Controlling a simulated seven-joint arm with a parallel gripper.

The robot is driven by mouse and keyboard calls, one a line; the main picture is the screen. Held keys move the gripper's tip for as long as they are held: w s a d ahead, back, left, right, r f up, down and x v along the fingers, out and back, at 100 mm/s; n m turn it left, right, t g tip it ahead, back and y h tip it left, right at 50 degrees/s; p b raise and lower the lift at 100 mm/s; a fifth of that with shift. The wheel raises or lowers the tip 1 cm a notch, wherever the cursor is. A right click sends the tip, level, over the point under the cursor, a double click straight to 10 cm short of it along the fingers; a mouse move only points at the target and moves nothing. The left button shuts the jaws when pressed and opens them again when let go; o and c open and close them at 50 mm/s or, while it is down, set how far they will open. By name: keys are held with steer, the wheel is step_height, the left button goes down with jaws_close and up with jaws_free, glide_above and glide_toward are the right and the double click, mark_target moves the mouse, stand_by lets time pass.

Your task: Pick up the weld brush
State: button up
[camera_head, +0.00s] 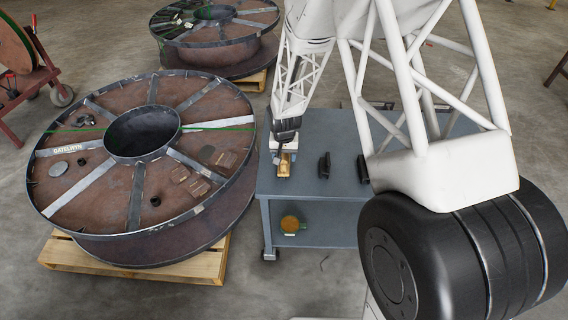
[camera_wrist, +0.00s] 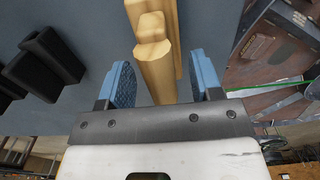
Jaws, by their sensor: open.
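The weld brush (camera_wrist: 155,68) has a pale wooden body and handle. In the head view, the brush (camera_head: 285,165) lies on the grey-blue cart top near its left edge. My gripper (camera_wrist: 163,80) is open, with its blue pads on either side of the wooden handle end in the wrist view. A gap shows between the handle and each pad. In the head view, my gripper (camera_head: 283,153) is just above the brush's far end. The brush's bristles cannot be made out.
Black blocks (camera_head: 324,166) lie on the cart (camera_head: 300,185) to the right of the brush. A large steel reel (camera_head: 82,183) on a pallet stands close at left, with another reel (camera_head: 245,45) behind.

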stand_by(0.5)
jaws_close()
steer(key=shift+r, duration=0.1)
steer(key=shift+r, duration=0.7)
steer(key=shift+s+d+r, duration=0.1)
steer(key=shift+s+r, duration=0.15)
steer(key=shift+r, duration=0.3)
steer(key=shift+s+d+r, duration=0.1)
steer(key=shift+s+r, duration=0.15)
steer(key=shift+r, duration=0.25)
steer(key=s+d+r, duration=0.1)
steer(key=s+d, duration=0.3)
steer(key=s, duration=1)
steer(key=shift+s+d+r, duration=0.15)
